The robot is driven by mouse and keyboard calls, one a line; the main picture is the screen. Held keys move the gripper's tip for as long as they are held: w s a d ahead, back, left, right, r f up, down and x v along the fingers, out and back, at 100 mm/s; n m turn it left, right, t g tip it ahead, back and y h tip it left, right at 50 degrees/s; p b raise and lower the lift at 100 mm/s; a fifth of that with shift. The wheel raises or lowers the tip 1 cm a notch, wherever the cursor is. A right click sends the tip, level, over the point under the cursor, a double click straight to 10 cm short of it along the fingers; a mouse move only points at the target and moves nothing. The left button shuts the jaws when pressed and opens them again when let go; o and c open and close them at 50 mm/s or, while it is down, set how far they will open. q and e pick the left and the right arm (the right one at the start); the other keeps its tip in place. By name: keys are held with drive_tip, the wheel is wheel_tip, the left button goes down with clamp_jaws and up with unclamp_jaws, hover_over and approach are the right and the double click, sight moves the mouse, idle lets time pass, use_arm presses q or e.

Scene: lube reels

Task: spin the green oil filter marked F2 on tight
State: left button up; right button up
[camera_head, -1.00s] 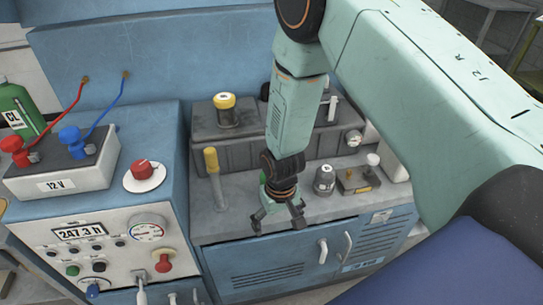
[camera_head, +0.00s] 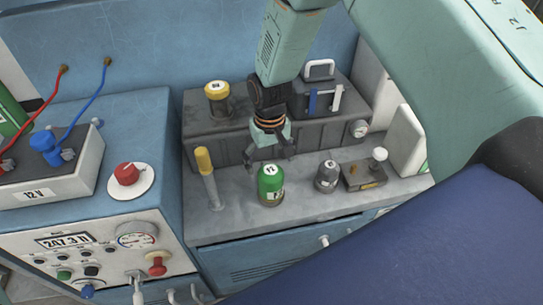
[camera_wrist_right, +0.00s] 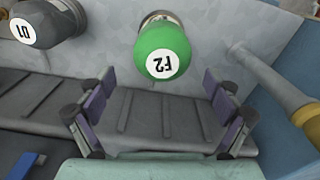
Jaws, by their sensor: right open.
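The green oil filter marked F2 (camera_head: 270,184) stands upright on the grey bench top in the head view, left of a grey filter (camera_head: 327,176). In the right wrist view the green filter (camera_wrist_right: 163,50) shows its white F2 label, beyond and between the open fingers. My right gripper (camera_head: 269,160) is open and empty, above and behind the green filter in the head view. Its two fingers also show in the right wrist view (camera_wrist_right: 158,115), apart from the filter. My left gripper is not in view.
A yellow-handled post (camera_head: 205,170) stands left of the green filter. A yellow-capped jar (camera_head: 217,100) and a dark box with a handle (camera_head: 318,95) sit on the ribbed block behind. A small brass-coloured block (camera_head: 363,176) is at right. The blue control cabinet (camera_head: 110,215) bounds the left.

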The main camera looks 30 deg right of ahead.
drive_tip(key=shift+s+a+f, duration=0.15)
drive_tip(key=shift+a+f, duration=0.15)
drive_tip(key=shift+f, duration=0.05)
drive_tip(key=f, duration=0.6)
drive_tip(key=shift+s+d+b, duration=0.1)
drive_tip(key=shift+d+b, duration=0.2)
drive_tip(key=shift+b, duration=0.1)
drive_tip(key=shift+a+f, duration=0.15)
drive_tip(key=shift+f, duration=0.1)
drive_tip(key=shift+a+f, duration=0.1)
drive_tip(key=shift+a, duration=0.1)
drive_tip(key=shift+s+d, duration=0.1)
drive_tip(key=shift+d, duration=0.2)
drive_tip(key=shift+c, duration=0.4)
drive_tip(key=shift+f, duration=0.1)
drive_tip(key=shift+c, duration=0.6)
drive_tip(key=shift+a, duration=0.2)
drive_tip(key=c, duration=0.3)
drive_tip(key=shift+c, duration=0.8)
drive_tip(key=shift+d, duration=0.1)
drive_tip(key=c, duration=0.8)
drive_tip(key=shift+m+p, duration=0.35)
drive_tip(key=shift+m, duration=0.85)
drive_tip(key=shift+c, duration=0.2)
drive_tip(key=shift+d+m, duration=0.1)
drive_tip(key=shift+m, duration=1.3)
